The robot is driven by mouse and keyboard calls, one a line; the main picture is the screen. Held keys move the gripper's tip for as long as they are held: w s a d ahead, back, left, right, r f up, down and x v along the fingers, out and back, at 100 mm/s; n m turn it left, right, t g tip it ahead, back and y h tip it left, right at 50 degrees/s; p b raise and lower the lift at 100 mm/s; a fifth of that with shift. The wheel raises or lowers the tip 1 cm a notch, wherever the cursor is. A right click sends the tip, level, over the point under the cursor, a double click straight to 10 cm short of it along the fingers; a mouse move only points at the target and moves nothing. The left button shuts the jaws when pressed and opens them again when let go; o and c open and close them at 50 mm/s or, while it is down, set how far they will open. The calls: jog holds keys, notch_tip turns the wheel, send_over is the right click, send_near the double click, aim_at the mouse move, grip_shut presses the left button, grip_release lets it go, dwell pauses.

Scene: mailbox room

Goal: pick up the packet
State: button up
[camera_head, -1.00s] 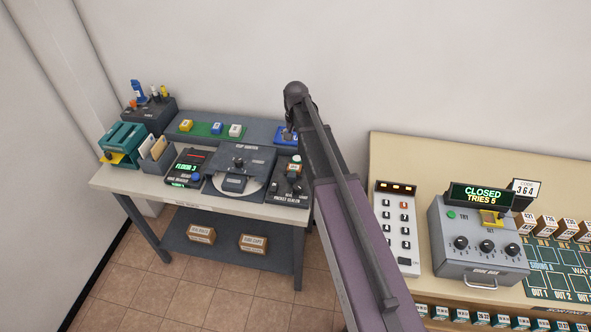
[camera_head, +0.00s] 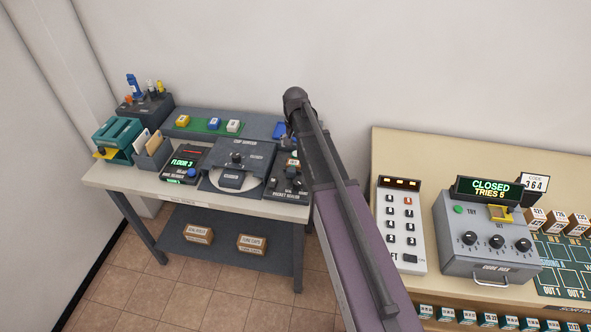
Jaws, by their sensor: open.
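I cannot make out a packet with certainty. A small blue item (camera_head: 279,130) lies at the back right of the left table, partly covered by my arm. The packet sealer (camera_head: 287,181), a dark unit with a round knob, stands in front of it, its right side close to my arm. My gripper (camera_head: 289,143) shows only as a small dark part at the left edge of my arm, over the back right of that table. The rest of it is hidden behind the arm. It is open, and I see nothing held in it.
The left table (camera_head: 112,179) also carries a dark machine with a round plate (camera_head: 237,165), a floor display (camera_head: 184,165), a green strip (camera_head: 199,126) with coloured blocks and a teal rack (camera_head: 118,138). A grey code box (camera_head: 480,262) and keypad (camera_head: 401,252) stand on the right table.

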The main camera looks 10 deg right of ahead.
aim_at(294, 163)
jog(key=shift+f+b, duration=1.4)
jog(key=shift+f, duration=0.25)
jog(key=shift+f, duration=0.1)
jog(key=shift+a+f+b, duration=0.15)
jog(key=shift+f+b, duration=1.1)
jog(key=shift+b, duration=0.05)
jog(key=shift+a+f+b, duration=0.15)
jog(key=shift+f+b, duration=1.1)
jog(key=shift+b, duration=0.05)
jog(key=shift+c, duration=0.2)
jog(key=c, duration=1.1)
jog(key=shift+r, duration=0.2)
notch_tip(294, 163, up, 3)
jog(key=p, duration=0.3)
jog(key=shift+f, duration=0.1)
jog(key=s+d, duration=0.1)
jog(key=s, duration=0.4)
jog(key=s+d+r+p, duration=0.1)
jog(key=s, duration=0.4)
jog(key=s+d+p, duration=0.1)
jog(key=s+d, duration=0.1)
jog(key=s, duration=0.3)
jog(key=shift+s+r, duration=0.25)
jog(key=shift+r, duration=0.15)
